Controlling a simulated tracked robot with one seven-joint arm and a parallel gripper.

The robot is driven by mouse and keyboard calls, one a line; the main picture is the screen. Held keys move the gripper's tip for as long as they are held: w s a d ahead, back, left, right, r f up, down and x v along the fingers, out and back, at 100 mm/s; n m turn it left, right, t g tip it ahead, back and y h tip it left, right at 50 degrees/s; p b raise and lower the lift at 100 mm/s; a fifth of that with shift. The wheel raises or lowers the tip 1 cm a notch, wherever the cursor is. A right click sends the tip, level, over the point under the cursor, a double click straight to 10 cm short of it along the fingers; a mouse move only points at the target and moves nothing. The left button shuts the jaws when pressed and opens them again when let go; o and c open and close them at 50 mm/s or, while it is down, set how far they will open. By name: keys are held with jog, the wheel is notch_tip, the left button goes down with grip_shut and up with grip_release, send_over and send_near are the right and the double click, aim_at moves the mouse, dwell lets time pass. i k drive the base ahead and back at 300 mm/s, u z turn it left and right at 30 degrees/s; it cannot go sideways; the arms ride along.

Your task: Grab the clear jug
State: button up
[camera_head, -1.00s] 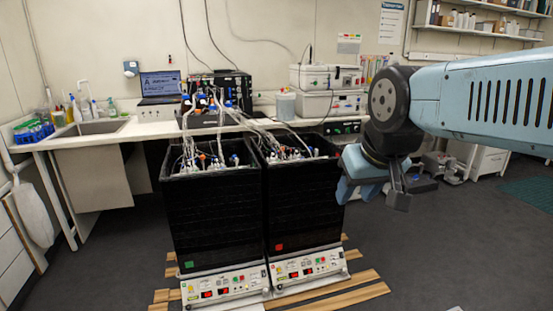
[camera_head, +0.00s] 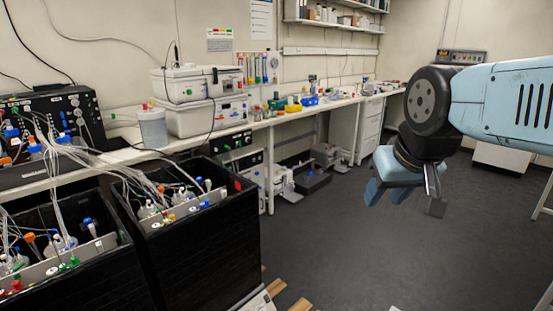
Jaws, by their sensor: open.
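A pale, translucent jug-like container (camera_head: 153,129) stands upright on the white bench, left of the stacked white boxes. It is the only thing I see that may be the clear jug; I cannot make out a handle or spout. My gripper (camera_head: 404,193) hangs at the right of the view, pointing down over open floor. It is open and empty, well to the right of the container and apart from it.
Two black shaker bioreactor boxes (camera_head: 205,240) with tubes and bottles stand in front of the bench (camera_head: 215,135). Stacked white boxes (camera_head: 200,100) and a black control unit (camera_head: 62,118) flank the container.

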aim_at(334, 92)
jog(key=z, duration=0.45)
jog(key=i, duration=1.25)
jog(key=z, duration=0.65)
jog(key=i, duration=3.4)
jog(key=u, duration=0.75)
jog(key=i, duration=1.35)
jog(key=u, duration=0.6)
jog(key=i, duration=0.45)
jog(key=z, duration=0.5)
